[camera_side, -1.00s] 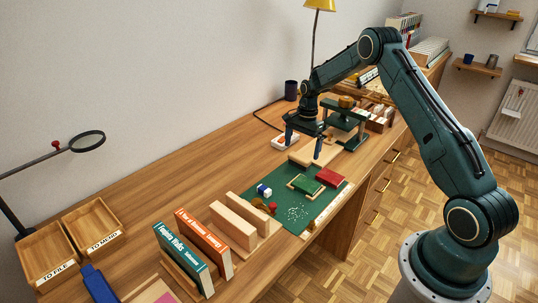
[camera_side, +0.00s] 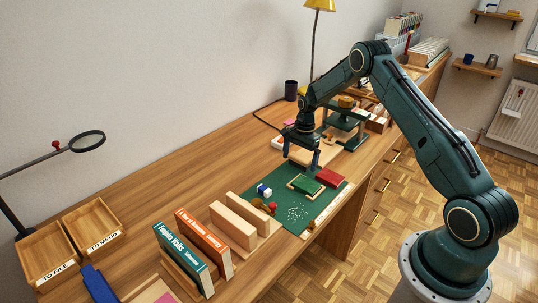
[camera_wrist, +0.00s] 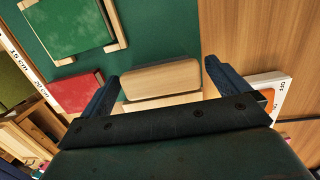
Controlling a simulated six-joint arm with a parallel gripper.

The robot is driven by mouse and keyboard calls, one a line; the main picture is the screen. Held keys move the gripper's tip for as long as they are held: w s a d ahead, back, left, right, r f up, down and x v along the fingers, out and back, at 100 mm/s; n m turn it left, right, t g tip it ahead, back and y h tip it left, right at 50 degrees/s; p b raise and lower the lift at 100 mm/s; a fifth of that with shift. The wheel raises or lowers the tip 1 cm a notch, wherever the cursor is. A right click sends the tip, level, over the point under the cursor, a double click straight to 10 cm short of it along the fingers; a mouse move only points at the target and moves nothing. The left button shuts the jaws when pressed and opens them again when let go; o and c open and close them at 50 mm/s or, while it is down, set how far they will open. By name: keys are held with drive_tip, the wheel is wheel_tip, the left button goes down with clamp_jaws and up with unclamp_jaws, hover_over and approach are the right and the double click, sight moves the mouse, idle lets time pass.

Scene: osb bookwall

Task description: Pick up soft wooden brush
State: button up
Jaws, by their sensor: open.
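A pale wooden block with rounded corners, which looks like the soft wooden brush (camera_wrist: 160,80), lies between my two fingers in the wrist view. My gripper (camera_wrist: 162,72) is open, with one blue finger on each side of the block. I cannot tell whether either finger touches it.
On the mat lie a green book (camera_side: 307,184), a red book (camera_side: 330,177) and a blue-and-white block (camera_side: 264,190). A dark green press-like stand (camera_side: 352,140) is close behind my gripper. Wooden blocks (camera_side: 233,226) and upright books (camera_side: 203,240) stand nearer.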

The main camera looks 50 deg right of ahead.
sight(300, 157)
drive_tip(key=shift+c, duration=0.4)
drive_tip(key=c, duration=0.9)
drive_tip(key=shift+o, duration=0.2)
drive_tip(key=shift+r, duration=0.2)
wheel_tip(300, 157, up, 20)
drive_tip(key=shift+f, duration=0.15)
drive_tip(key=o, duration=0.4)
drive_tip(key=shift+c, duration=1.6)
